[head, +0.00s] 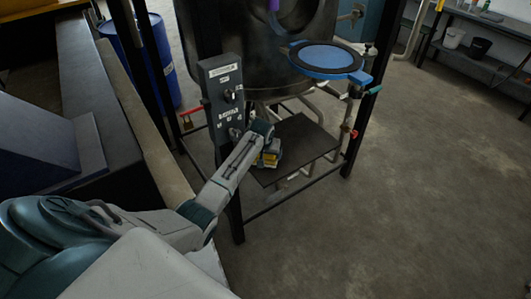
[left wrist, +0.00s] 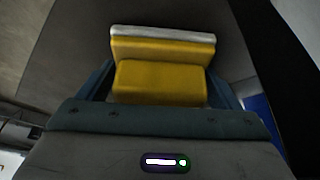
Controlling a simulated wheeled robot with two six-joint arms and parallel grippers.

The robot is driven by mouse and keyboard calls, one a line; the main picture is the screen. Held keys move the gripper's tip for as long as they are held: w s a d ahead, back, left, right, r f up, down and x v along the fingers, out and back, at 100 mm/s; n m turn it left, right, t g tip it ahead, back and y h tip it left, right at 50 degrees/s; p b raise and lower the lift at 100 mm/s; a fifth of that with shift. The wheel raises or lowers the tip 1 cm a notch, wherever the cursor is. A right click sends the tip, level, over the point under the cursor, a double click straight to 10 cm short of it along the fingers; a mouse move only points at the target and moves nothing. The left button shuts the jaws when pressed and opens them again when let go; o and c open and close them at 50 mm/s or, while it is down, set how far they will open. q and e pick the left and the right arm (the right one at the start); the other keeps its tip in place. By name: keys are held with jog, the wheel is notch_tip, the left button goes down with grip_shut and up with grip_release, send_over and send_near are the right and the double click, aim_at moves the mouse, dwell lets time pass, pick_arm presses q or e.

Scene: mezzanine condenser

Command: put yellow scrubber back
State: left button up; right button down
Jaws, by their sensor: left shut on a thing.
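The yellow scrubber (left wrist: 162,48) is a yellow block with a pale grey-white layer along its far edge. In the left wrist view it sits between the two fingers of my left gripper (left wrist: 160,88), which is shut on it. In the head view my left gripper (head: 268,150) is over a dark flat shelf (head: 312,148) under the vessel, and the scrubber (head: 270,158) shows small at its tip. I cannot tell whether the scrubber touches the shelf. My right gripper is not in view.
A dark control box (head: 222,105) stands just left of my left gripper. A large dark vessel (head: 260,50) hangs above the shelf in a black frame (head: 357,125). A blue round lid (head: 327,58) is at its right. The floor at right is clear.

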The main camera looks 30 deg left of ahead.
pick_arm(q)
jog(key=shift+f, duration=0.15)
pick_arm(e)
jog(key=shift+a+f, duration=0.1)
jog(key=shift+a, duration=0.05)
pick_arm(q)
jog(key=o, duration=0.8)
jog(key=shift+s+r, duration=0.15)
jog(key=shift+r, duration=0.45)
jog(key=b+v, duration=0.1)
jog(key=v, duration=0.3)
jog(key=shift+s+d, duration=0.15)
jog(key=shift+s, duration=0.05)
jog(key=s+d+b, duration=0.2)
jog(key=s+d, duration=0.2)
jog(key=s, duration=0.6)
jog(key=shift+s+d, duration=0.25)
jog(key=shift+s, duration=0.15)
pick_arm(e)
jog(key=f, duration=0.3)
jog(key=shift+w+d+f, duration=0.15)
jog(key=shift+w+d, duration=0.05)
